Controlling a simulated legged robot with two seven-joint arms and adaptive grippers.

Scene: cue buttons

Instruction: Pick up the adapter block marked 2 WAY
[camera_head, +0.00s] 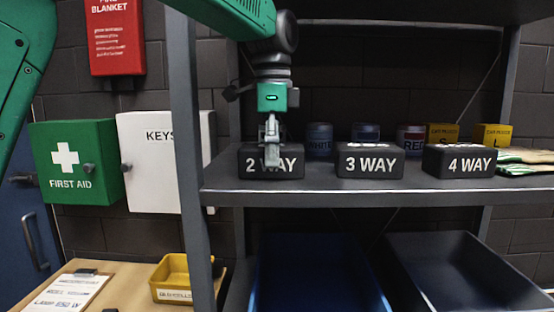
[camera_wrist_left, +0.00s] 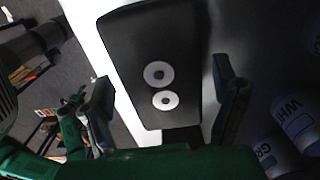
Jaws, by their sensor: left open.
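The black adapter block marked 2 WAY (camera_head: 251,166) sits on the grey shelf, at the left of a row of similar blocks. My left gripper (camera_head: 271,154) points down over it, and its fingers hide part of the label. In the left wrist view, the black block (camera_wrist_left: 145,35) with two pale round discs on its top lies between the two fingers of my left gripper (camera_wrist_left: 162,82). My right gripper is not in view.
The 3 WAY block (camera_head: 369,162) and 4 WAY block (camera_head: 460,161) stand to the right on the shelf (camera_head: 320,190). Labelled cans, including WHITE (camera_head: 319,139) and RED (camera_head: 410,139), stand behind. A grey shelf post (camera_head: 186,150) rises left of the block.

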